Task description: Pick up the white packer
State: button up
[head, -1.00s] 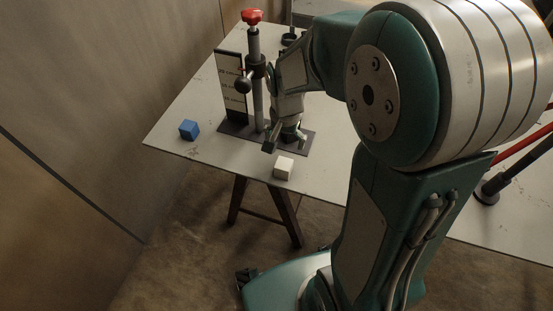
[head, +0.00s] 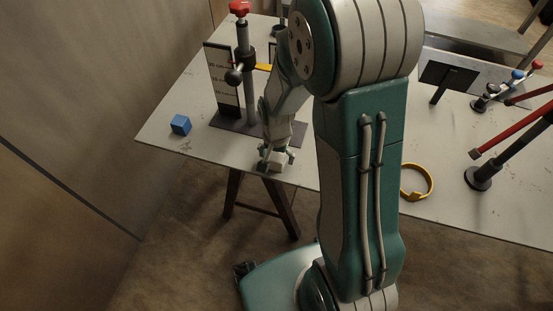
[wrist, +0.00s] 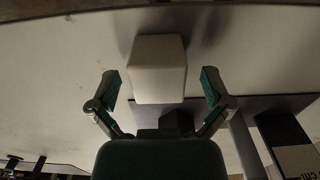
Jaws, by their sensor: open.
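The white packer (wrist: 157,68) is a small pale block on the table. In the wrist view it sits between the two fingertips of my gripper (wrist: 160,80), with a visible gap on either side. My gripper is open and does not hold it. In the head view my gripper (head: 276,156) is low over the table's near edge, and the packer (head: 275,167) shows only partly beneath it.
A blue block (head: 180,125) lies to the left on the table (head: 165,140). Behind my gripper stands a post with a red knob (head: 240,8) on a dark base. A yellow ring (head: 417,182) and a red-barred stand (head: 480,178) are to the right.

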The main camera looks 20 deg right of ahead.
jog(key=c, duration=1.3)
jog(key=shift+r, duration=0.1)
jog(key=shift+r, duration=0.6)
jog(key=s+r, duration=0.4)
jog(key=s+d+r, duration=0.1)
jog(key=s+r, duration=0.2)
jog(key=s, duration=0.2)
jog(key=s+r, duration=0.4)
jog(key=s, duration=0.1)
jog(key=shift+d+r, duration=0.3)
jog(key=shift+r, duration=0.05)
